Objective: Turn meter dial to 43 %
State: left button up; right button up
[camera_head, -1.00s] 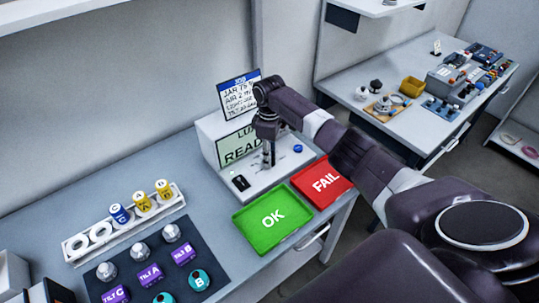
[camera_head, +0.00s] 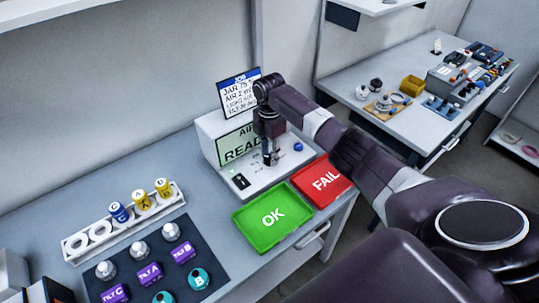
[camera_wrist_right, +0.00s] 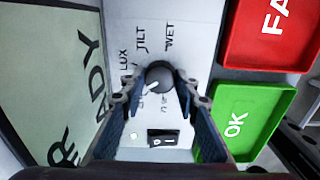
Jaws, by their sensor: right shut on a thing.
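The meter (camera_head: 208,133) is a white box with a sloped front panel and a pale green screen (camera_head: 238,146), which reads "AIR" above "READY", partly covered. The dark round dial (camera_wrist_right: 159,73) sits on the panel in the right wrist view. Labels "WET", "TILT", "LUX" and smaller ones ring it. Its white pointer mark is turned toward the lower left, near the smaller labels. My right gripper (camera_head: 270,160) points down over the panel. The dial is mostly hidden in the head view. My left gripper is out of view.
A black rocker switch (camera_wrist_right: 162,138) with a lit green lamp is beside the dial. A green OK tray (camera_head: 246,236) and red FAIL tray (camera_head: 339,196) stand in front. A rack (camera_head: 75,245) with capped jars and a dark mat (camera_head: 196,222) with several parts are at left.

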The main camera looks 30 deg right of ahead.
aim_at(269, 157)
jog(key=n, duration=0.5)
jog(key=shift+b, duration=0.35)
jog(key=shift+r+n, duration=0.1)
jog(key=shift+n, duration=0.2)
jog(key=o, duration=1.2)
jog(key=shift+c, duration=0.2)
notch_tip(269, 157, up, 12)
